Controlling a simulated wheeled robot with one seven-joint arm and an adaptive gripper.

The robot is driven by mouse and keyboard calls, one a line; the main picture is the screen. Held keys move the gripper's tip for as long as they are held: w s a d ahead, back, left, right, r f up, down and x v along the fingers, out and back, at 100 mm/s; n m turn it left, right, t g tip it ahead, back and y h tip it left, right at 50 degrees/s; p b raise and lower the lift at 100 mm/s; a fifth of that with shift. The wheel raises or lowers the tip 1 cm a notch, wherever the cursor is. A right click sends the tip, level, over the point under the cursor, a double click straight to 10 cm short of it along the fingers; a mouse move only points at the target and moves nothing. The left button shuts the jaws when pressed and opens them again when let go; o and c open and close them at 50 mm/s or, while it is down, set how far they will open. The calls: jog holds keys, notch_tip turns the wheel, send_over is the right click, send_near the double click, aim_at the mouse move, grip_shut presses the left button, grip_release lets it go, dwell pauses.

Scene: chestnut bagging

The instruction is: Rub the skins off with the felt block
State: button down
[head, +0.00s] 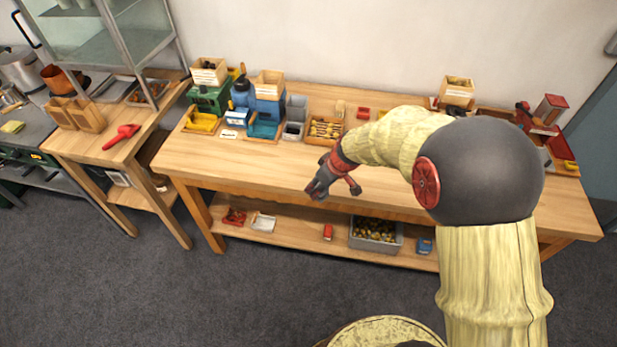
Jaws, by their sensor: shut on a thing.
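My gripper (317,188), dark with red parts, hangs over the front edge of the wooden workbench (240,160), left of its middle. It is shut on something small. The held thing is too small and dark to make out, so I cannot tell if it is the felt block. A wooden tray (310,136) with pale brown pieces stands on the bench just behind the gripper. A grey crate (376,247) on the lower shelf holds many round brown and yellowish things, perhaps chestnuts. I cannot make out any skins.
A yellow scoop tray (201,122), a blue and teal device (264,124) and a green box (209,98) crowd the bench's back left. A red machine (541,122) stands at the right end. A red scoop (121,136) lies on the left side table. The bench's front strip is clear.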

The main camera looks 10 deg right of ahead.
jog(key=s+d+f+m+t+h, duration=0.1)
jog(key=s+d+f+m+h, duration=0.1)
jog(key=d+f+m, duration=0.3)
jog(key=shift+s+d+f+m+h, duration=0.25)
jog(key=shift+s+m, duration=0.2)
jog(key=shift+m, duration=0.55)
jog(key=shift+r, duration=0.1)
jog(key=shift+d, duration=0.1)
